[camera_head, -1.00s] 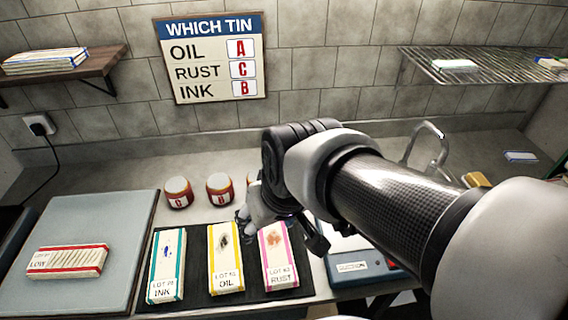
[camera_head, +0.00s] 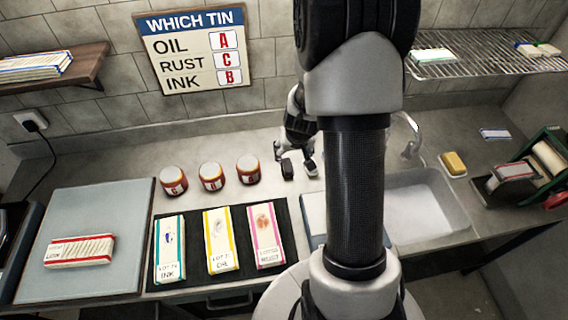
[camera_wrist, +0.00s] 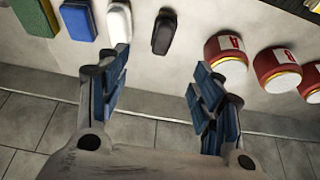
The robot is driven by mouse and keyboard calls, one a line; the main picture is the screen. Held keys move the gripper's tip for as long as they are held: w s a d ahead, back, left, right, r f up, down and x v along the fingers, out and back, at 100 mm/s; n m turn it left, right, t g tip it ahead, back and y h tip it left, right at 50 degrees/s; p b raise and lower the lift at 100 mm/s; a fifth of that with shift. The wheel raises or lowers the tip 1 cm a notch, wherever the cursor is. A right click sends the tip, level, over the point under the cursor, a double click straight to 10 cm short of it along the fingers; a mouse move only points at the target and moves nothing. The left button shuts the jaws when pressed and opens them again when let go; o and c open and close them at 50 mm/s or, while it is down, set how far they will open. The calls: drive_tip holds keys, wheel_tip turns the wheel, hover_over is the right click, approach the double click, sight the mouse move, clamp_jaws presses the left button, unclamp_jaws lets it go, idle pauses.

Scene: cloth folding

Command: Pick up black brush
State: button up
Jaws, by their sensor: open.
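The black brush (camera_wrist: 164,32) lies on the counter in the wrist view, just beyond the gap between my fingertips. It also shows as a small dark shape in the head view (camera_head: 287,168), right of the tins. My gripper (camera_wrist: 160,68) is open and empty, with one finger on each side of the line to the brush. In the head view my gripper (camera_head: 298,160) is low over the back of the counter, partly behind my arm. A white brush-like object (camera_wrist: 119,22) is close to the left fingertip; I cannot tell if they touch.
Red tins (camera_wrist: 278,65) stand right of the black brush in the wrist view. Blue (camera_wrist: 75,20) and green (camera_wrist: 34,15) blocks lie left. In the head view, labelled cloths lie on a dark mat (camera_head: 196,276), and a sink (camera_head: 430,205) is at right.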

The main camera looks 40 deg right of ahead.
sight(288, 165)
drive_tip(key=b+x, duration=0.5)
drive_tip(key=x, duration=0.5)
drive_tip(key=shift+f, duration=0.25)
drive_tip(key=b+x, duration=0.2)
drive_tip(key=x, duration=0.3)
drive_tip(key=shift+a+f+b, duration=0.15)
drive_tip(key=shift+f+b, duration=0.05)
drive_tip(key=shift+b, duration=0.1)
drive_tip(key=shift+r, duration=0.1)
drive_tip(key=shift+c, duration=0.4)
drive_tip(key=c, duration=1.1)
